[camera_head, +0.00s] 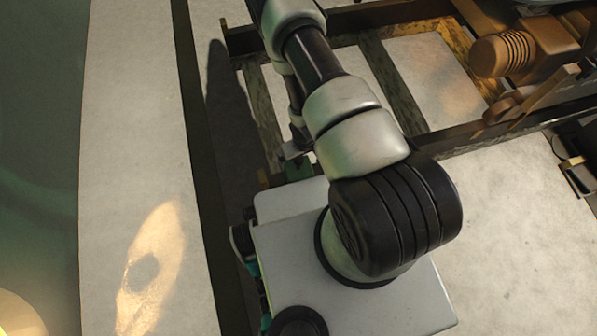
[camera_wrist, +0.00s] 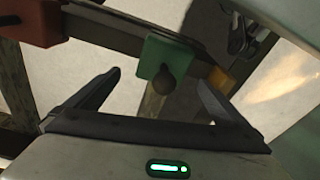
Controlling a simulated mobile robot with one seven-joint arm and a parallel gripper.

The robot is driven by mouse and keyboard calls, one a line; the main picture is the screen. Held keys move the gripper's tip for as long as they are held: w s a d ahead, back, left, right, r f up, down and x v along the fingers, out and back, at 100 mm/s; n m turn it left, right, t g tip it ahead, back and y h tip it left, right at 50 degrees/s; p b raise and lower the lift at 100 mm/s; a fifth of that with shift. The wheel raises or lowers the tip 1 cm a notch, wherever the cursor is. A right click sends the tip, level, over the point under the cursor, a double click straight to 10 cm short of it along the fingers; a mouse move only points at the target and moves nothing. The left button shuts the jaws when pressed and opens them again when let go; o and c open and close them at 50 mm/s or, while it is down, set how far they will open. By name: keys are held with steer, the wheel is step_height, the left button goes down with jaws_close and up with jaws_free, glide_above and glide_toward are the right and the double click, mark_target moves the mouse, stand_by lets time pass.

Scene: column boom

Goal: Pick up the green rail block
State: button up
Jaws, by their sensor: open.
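The green rail block (camera_wrist: 163,53) sits on a dark rail in the wrist view, with a round dark knob on its near face. My gripper (camera_wrist: 159,79) is open, its two dark fingers spread to the left and right of the block in the picture. Nothing is held between them. The block appears beyond the fingertips; the exact gap cannot be told. In the head view, a small dark green piece (camera_head: 299,168) shows beside my arm, likely the same block; my arm hides most of the gripper there.
A red block (camera_wrist: 32,22) sits left along the rail and a yellow-orange block (camera_wrist: 219,79) right. In the head view, a dark frame (camera_head: 400,95) and brown machinery (camera_head: 530,48) lie upper right. Pale floor (camera_head: 130,150) is clear at left.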

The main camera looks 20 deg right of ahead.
mark_target(300, 169)
steer(key=f, duration=0.2)
steer(key=shift+w+f, duration=0.2)
steer(key=shift+f, duration=0.1)
steer(key=f+b, duration=0.2)
steer(key=f, duration=0.3)
steer(key=shift+w+a+f+b, duration=0.1)
steer(key=shift+w+a+b, duration=0.05)
steer(key=shift+a+b, duration=0.2)
steer(key=c, duration=1.9)
